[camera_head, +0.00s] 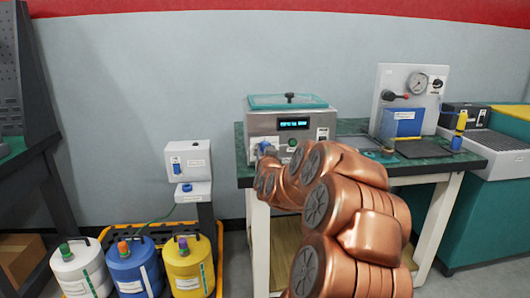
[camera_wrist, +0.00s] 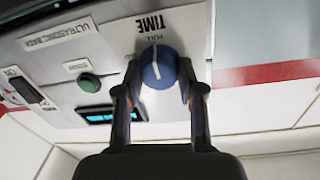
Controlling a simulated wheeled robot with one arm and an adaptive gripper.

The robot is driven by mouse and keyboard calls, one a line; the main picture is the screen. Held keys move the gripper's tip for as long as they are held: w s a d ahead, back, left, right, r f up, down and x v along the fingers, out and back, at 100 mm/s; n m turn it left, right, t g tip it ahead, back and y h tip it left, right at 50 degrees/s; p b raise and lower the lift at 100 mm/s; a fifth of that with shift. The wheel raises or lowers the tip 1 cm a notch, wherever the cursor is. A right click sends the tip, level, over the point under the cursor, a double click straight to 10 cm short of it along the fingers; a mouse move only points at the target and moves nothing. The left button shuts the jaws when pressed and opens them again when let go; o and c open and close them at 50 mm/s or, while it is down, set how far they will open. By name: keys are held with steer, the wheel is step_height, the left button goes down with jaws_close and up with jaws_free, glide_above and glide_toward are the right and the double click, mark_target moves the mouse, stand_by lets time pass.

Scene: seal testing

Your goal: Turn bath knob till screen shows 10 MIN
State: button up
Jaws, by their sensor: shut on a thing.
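The ultrasonic bath (camera_head: 262,122) is a steel box with a teal lid, on the green-topped table. Its screen (camera_head: 294,124) is lit with cyan text too small to read. In the wrist view the screen (camera_wrist: 108,114) is upside down and its text cannot be read. The blue time knob (camera_wrist: 158,72) has a white pointer line and sits by the TIME label. My gripper (camera_wrist: 158,85) is shut on the knob, one finger on each side. In the head view my copper arm reaches to the bath front and hides most of the knob.
A green button (camera_wrist: 88,83) is beside the knob on the panel. A gauge stand (camera_head: 405,95) is right of the bath on the table (camera_head: 440,165). Several jugs (camera_head: 133,265) stand in a yellow tray at the lower left, near a white dispenser (camera_head: 188,160).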

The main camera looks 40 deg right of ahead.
steer(key=shift+r+m, duration=0.3)
steer(key=shift+r, duration=0.05)
steer(key=o, duration=1.1)
steer(key=shift+w+f, duration=0.1)
steer(key=shift+f, duration=0.1)
steer(key=shift+f, duration=0.1)
steer(key=shift+v, duration=3.75)
